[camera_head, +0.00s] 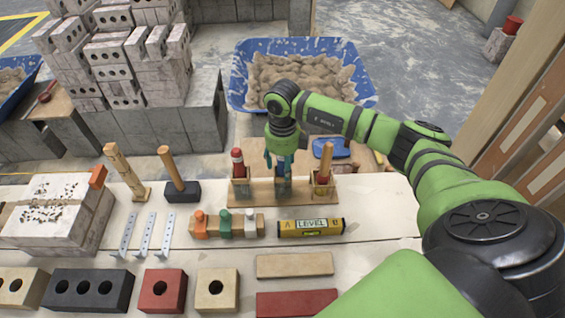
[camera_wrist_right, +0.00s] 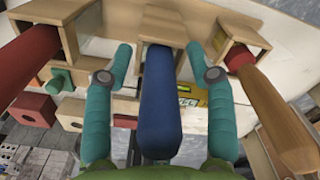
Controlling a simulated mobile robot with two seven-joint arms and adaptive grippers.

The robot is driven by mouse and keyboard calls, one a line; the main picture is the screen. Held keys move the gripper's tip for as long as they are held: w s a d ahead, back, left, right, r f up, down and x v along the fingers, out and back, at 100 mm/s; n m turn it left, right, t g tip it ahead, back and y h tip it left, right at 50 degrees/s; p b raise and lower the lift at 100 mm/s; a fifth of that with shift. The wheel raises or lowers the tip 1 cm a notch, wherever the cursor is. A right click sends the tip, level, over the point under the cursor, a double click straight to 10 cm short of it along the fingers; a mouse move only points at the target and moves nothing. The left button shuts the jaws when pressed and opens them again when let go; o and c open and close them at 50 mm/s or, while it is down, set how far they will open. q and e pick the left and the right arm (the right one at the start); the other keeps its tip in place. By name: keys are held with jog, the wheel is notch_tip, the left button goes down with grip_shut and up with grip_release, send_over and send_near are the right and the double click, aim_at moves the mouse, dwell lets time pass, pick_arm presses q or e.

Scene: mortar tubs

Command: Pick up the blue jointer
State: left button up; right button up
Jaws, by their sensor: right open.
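The blue jointer (camera_wrist_right: 160,105) stands in the middle slot of a wooden rack (camera_head: 260,199), its blue handle pointing up toward the right wrist camera. My right gripper (camera_head: 280,160) is above this slot, pointing down. In the right wrist view its two teal fingers (camera_wrist_right: 160,75) are open, one on each side of the blue handle, with a gap visible on both sides. In the head view the gripper hides most of the jointer. My left gripper is not in view.
A red-handled tool (camera_head: 238,163) stands in the left slot and a wooden-handled tool (camera_head: 326,160) in the right slot, both close to the gripper. A yellow level (camera_head: 311,228) lies in front. A blue mortar tub (camera_head: 240,90) is behind.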

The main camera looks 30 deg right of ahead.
grip_shut()
jog(key=shift+r, duration=0.1)
notch_tip(320, 180, up, 18)
jog(key=b, duration=0.2)
dwell(0.6)
jog(key=c, duration=0.7)
grip_release()
jog(key=shift+c, duration=0.2)
grip_shut()
